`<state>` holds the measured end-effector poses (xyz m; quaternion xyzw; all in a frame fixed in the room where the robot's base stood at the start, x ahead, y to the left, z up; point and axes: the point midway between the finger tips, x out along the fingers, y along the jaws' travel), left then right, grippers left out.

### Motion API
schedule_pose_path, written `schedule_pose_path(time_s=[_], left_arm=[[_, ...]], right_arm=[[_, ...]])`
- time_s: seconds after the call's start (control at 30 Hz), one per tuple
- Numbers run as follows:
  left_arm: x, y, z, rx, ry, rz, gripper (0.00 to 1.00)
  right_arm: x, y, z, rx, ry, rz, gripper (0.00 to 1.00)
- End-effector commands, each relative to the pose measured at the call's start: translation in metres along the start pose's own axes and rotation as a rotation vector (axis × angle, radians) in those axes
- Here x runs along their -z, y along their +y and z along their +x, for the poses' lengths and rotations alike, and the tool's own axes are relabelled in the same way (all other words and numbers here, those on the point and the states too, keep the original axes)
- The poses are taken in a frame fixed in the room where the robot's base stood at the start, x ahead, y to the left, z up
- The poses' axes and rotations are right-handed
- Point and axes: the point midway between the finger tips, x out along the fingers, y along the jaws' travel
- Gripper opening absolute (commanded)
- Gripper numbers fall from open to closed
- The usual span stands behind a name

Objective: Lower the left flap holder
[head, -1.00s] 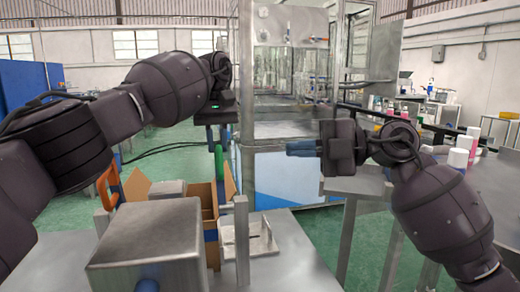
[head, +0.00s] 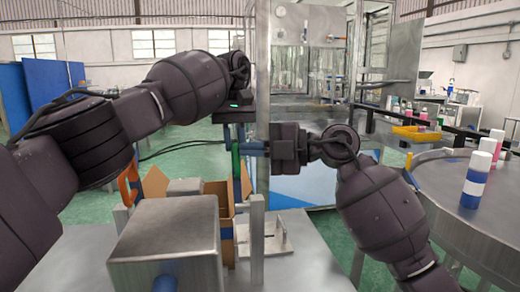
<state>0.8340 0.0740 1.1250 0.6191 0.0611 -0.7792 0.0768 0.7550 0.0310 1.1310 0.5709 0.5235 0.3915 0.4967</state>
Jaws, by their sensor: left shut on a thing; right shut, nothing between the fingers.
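An open cardboard box (head: 215,190) stands at the work table with flaps up. An orange loop-shaped part (head: 128,187) is at its left and a green upright part (head: 235,160) at its right; I cannot tell for certain which is the left flap holder. My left gripper (head: 232,138) points down above the box's right side, its blue fingers shut on the green part as far as I can see. My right gripper (head: 252,147) is shut and empty, its blue fingertips pointing left close beside the green part. Whether they touch is unclear.
A metal block (head: 165,245) stands in front of the box and hides its lower part. A metal post (head: 257,235) and a small bracket plate (head: 275,238) are to its right. A round metal table (head: 440,205) with cans (head: 477,180) is at the right.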

Motion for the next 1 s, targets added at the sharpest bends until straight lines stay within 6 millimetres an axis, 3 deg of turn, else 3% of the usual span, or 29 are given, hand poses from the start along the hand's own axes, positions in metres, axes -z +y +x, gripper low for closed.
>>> schedule_pose_path(time_s=[0.9,0.93,1.0], left_arm=[[-0.003,0.002,-0.002,0.0,0.0,0.006,0.0],[-0.003,0.002,-0.002,0.0,0.0,0.006,0.19],[-0.003,0.003,-0.003,-0.001,-0.001,0.007,0.3]], right_arm=[[-0.016,0.001,0.011,0.022,-0.006,0.057,0.0],[-0.016,0.001,0.011,0.022,-0.006,0.058,0.0],[-0.016,0.001,0.011,0.022,-0.005,0.058,0.0]])
